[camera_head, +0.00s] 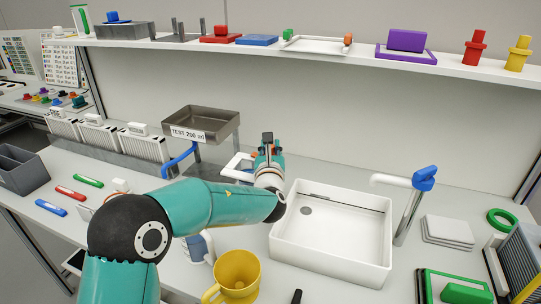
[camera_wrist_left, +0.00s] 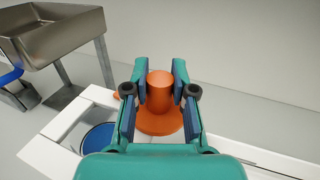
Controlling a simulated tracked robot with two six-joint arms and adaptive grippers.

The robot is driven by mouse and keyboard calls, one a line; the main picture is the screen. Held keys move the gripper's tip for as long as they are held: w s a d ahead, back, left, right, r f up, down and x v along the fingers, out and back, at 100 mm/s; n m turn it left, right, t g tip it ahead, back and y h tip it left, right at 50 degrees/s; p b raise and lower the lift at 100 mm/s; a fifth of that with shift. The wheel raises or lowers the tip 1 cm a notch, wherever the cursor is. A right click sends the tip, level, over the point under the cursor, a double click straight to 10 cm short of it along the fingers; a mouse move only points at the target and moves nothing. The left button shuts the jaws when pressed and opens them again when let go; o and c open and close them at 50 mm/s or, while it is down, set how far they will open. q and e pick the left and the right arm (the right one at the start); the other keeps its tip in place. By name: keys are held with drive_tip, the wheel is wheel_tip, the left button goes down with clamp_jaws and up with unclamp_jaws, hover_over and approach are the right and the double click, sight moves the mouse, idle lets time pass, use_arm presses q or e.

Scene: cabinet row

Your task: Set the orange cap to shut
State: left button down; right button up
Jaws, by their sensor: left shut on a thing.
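The orange cap (camera_wrist_left: 160,120) has a round knob on a wider flange and sits on a white fixture (camera_wrist_left: 52,157) in the left wrist view. My left gripper (camera_wrist_left: 160,78) has a finger on each side of the knob and is shut on it. In the head view my left gripper (camera_head: 268,146) is at the back of the counter, left of the white sink, and mostly hides the cap. Whether the cap is at its shut setting cannot be told. My right gripper is not in view.
A metal tank (camera_head: 204,123) labelled TEST 200 ml with a blue lever stands just left of my gripper. The white sink (camera_head: 378,240) and blue-handled tap (camera_head: 424,179) are to the right. A yellow mug (camera_head: 237,272) stands in front, near my arm.

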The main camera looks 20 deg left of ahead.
use_arm(q)
drive_tip(key=shift+d, duration=0.1)
drive_tip(key=c, duration=0.9)
unclamp_jaws()
drive_tip(key=shift+s, duration=0.2)
drive_tip(key=v, duration=1.1)
drive_tip(key=shift+s, duration=0.35)
